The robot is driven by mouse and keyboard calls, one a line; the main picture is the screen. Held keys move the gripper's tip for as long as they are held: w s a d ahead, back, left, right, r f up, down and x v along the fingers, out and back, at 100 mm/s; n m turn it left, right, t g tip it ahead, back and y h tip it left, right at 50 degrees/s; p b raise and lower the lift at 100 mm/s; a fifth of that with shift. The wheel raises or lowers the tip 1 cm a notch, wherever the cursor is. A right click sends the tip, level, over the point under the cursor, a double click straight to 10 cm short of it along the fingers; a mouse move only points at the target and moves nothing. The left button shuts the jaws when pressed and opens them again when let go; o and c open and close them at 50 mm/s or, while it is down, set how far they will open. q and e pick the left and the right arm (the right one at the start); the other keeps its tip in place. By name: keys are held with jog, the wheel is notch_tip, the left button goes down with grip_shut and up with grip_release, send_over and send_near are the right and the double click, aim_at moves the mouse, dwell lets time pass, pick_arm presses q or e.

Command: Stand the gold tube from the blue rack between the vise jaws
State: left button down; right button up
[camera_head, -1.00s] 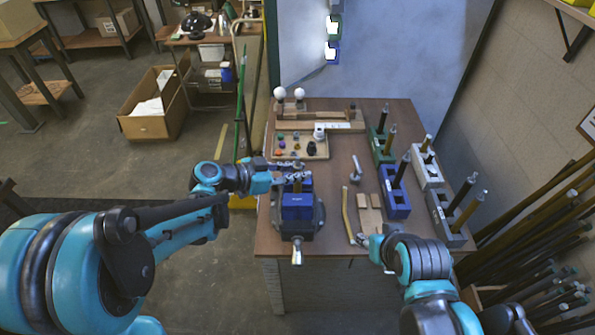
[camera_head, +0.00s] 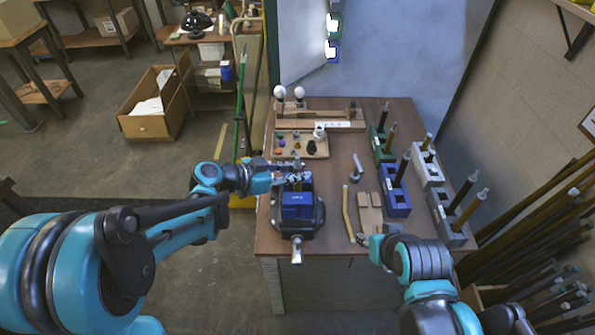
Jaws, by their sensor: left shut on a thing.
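The blue vise (camera_head: 298,207) stands at the near left of the table. My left gripper (camera_head: 296,178) reaches in from the left, low over the back of the vise, by its jaws. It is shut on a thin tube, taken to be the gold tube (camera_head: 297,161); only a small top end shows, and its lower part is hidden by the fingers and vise. The blue rack (camera_head: 398,204) stands right of centre and holds a dark tube (camera_head: 403,168). My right gripper (camera_head: 363,240) is low at the table's near edge; its fingers are too small to read.
Wooden blocks (camera_head: 370,213) and a yellow bent bar (camera_head: 347,213) lie between vise and blue rack. Green (camera_head: 382,150), white (camera_head: 427,172) and grey (camera_head: 445,220) racks stand around the blue rack. A tray of small parts (camera_head: 290,150) lies behind the vise.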

pick_arm(q)
jog(key=shift+f, duration=0.1)
jog(key=c, duration=1.3)
grip_release()
jog(key=v, duration=1.2)
jog(key=s+a+f+n+y, duration=0.2)
jog(key=s+n+y, duration=0.2)
jog(key=s+a+f+n+y+b, duration=0.1)
jog(key=s+a+f+n+y, duration=0.2)
jog(key=s+n+y, duration=0.1)
jog(key=s+a+f+n+y+b, duration=0.1)
jog(key=s+a+f+n+y, duration=0.2)
jog(key=s, duration=0.3)
jog(key=shift+f+n+t+y, duration=0.1)
jog(key=shift+n+t+y, duration=0.35)
jog(key=shift+n, duration=0.25)
